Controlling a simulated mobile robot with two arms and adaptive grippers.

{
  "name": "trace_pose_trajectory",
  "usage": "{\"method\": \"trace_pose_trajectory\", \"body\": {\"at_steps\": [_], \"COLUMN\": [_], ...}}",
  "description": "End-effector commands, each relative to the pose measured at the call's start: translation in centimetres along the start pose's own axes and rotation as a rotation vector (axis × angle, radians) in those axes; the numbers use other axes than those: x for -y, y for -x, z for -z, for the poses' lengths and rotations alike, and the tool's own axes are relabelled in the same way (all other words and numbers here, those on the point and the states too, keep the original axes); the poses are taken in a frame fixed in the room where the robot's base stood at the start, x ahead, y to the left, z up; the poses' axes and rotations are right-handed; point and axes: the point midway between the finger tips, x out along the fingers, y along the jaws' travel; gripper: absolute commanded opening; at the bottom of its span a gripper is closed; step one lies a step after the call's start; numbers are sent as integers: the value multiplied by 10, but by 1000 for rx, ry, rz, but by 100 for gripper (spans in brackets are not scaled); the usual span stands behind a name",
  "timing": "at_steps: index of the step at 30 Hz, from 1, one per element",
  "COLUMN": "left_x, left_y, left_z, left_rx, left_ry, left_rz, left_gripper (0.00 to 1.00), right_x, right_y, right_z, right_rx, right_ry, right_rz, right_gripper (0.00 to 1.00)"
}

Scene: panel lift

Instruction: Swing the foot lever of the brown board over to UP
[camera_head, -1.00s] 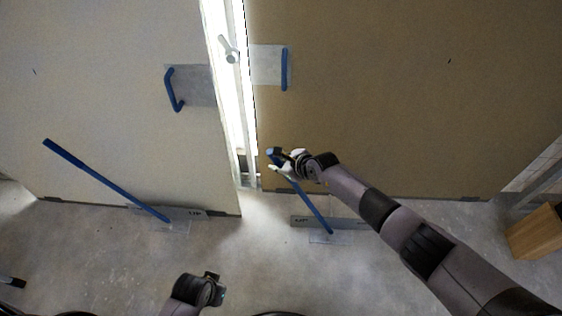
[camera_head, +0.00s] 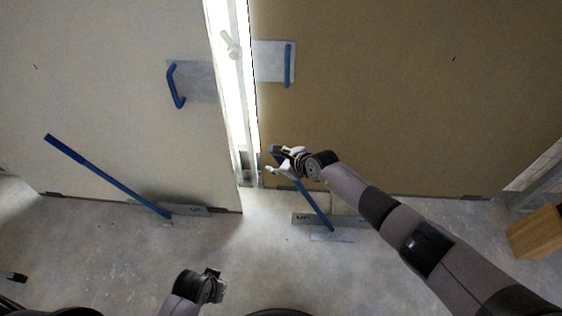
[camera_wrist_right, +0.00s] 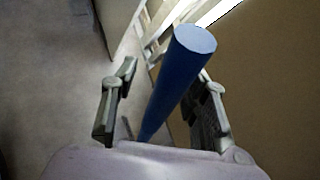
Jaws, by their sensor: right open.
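The brown board (camera_head: 400,110) stands upright on the right. Its blue foot lever (camera_head: 318,208) slants from a low pivot up and left to its top end, beside a plate marked UP (camera_head: 303,219). My right gripper (camera_head: 273,160) is at the lever's upper end. In the right wrist view, the lever (camera_wrist_right: 176,88) passes between the open fingers of this gripper (camera_wrist_right: 160,95), with gaps visible on both sides. My left gripper (camera_head: 212,286) seems to be low in the head view, away from the boards; its fingers are not clear.
A pale board (camera_head: 100,100) stands at left with its own blue lever (camera_head: 105,178) and handle (camera_head: 174,86). The brown board has a blue handle (camera_head: 288,65). A bright gap with metal framing (camera_head: 238,110) separates the boards. A wooden block (camera_head: 537,232) sits at right.

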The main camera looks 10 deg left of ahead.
Motion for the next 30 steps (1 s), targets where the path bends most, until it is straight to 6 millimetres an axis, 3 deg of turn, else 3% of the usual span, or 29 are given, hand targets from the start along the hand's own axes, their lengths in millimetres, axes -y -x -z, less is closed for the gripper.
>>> {"method": "trace_pose_trajectory", "body": {"at_steps": [8, 24, 30], "left_x": [0, 0, 0], "left_y": [0, 0, 0], "left_z": [0, 0, 0], "left_rx": [1, 1, 1], "left_ry": [0, 0, 0], "left_rz": [0, 0, 0], "left_gripper": [0, 0, 0], "right_x": [1, -1, -2], "right_y": [22, 97, 114], "right_z": [0, 0, -1], "right_rx": [2, 1, 1], "right_ry": [1, 2, 1], "right_rz": [0, -2, -4], "right_gripper": [41, 41, 41]}}
